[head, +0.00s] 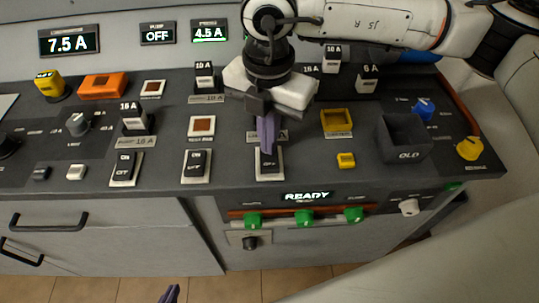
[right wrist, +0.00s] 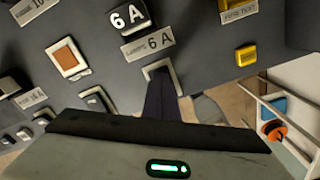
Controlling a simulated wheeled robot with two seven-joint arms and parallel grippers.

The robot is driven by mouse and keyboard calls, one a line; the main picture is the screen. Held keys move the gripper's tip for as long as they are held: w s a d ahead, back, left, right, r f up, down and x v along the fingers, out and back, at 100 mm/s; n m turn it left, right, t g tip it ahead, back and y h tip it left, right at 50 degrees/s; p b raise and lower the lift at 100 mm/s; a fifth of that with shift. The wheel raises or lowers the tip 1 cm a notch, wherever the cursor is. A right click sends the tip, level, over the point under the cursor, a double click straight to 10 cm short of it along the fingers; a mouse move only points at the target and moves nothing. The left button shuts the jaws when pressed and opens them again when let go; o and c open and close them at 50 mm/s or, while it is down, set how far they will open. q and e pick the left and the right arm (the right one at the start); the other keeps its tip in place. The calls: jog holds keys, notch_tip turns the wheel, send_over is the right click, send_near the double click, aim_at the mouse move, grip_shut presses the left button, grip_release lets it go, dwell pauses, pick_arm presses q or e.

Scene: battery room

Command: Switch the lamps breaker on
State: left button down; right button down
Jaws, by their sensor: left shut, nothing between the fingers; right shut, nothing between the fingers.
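The lamps breaker (head: 269,161) is a dark rocker on a pale plate at the console's front. Its plate also shows in the right wrist view (right wrist: 152,68), below the lamps 6 A label (right wrist: 148,46); the fingers cover most of the rocker there. My right gripper (head: 267,148) is shut and empty, its purple fingers pointing down at the rocker's upper part. They look close to or touching it; I cannot tell which. The rocker's tilt is not clear. My left gripper (head: 170,294) shows only as purple fingertips at the bottom edge, low in front of the cabinet.
Two similar rockers (head: 196,164) (head: 123,168) stand to the left. A 6 A fuse block (right wrist: 130,17) sits above the lamps label. A yellow tray (head: 337,121) and a dark OLD bin (head: 403,153) are on the right. A READY display (head: 307,196) is on the front face.

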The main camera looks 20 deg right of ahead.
notch_tip(320, 180, up, 7)
jog(key=p, duration=0.3)
dwell(0.4)
jog(key=shift+f, duration=0.1)
dwell(0.4)
